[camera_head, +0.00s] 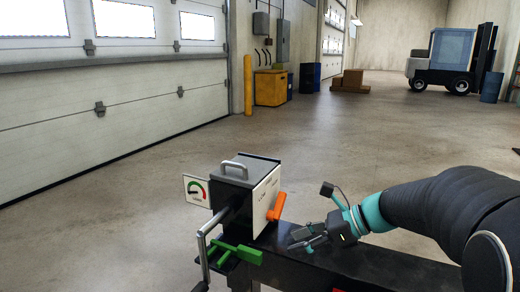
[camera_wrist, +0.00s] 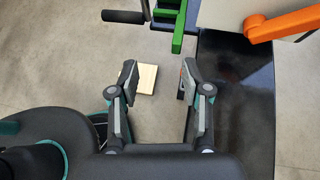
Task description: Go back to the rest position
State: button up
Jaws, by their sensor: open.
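My gripper (camera_head: 308,236) is in the head view, to the right of a grey box with a handle (camera_head: 250,190) and above a black beam (camera_head: 350,265). In the wrist view my gripper (camera_wrist: 160,85) has its two fingers wide apart with nothing held between them. A small pale block (camera_wrist: 147,79) shows beyond the left finger, lower down. My dark arm comes in from the right of the head view.
The box carries an orange lever (camera_head: 276,207) and a gauge sign (camera_head: 196,190). Green bars (camera_head: 238,253) and a grey bent handle (camera_head: 204,245) stick out at its front. A forklift (camera_head: 447,62) and a yellow cabinet (camera_head: 270,87) stand far back. Open concrete floor lies between.

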jog(key=s+d+f+n+t+h, duration=0.1)
jog(key=s+d+n+h, duration=0.2)
jog(key=s+n, duration=0.6)
jog(key=s+d+f+n+t+h, duration=0.1)
jog(key=s+d+n+h, duration=0.2)
jog(key=s+n+h, duration=0.5)
jog(key=shift+s+d+f+n+t, duration=0.15)
jog(key=shift+s+n+t, duration=0.25)
jog(key=shift+s+n, duration=1.3)
jog(key=shift+w+n, duration=0.4)
jog(key=shift+w, duration=0.05)
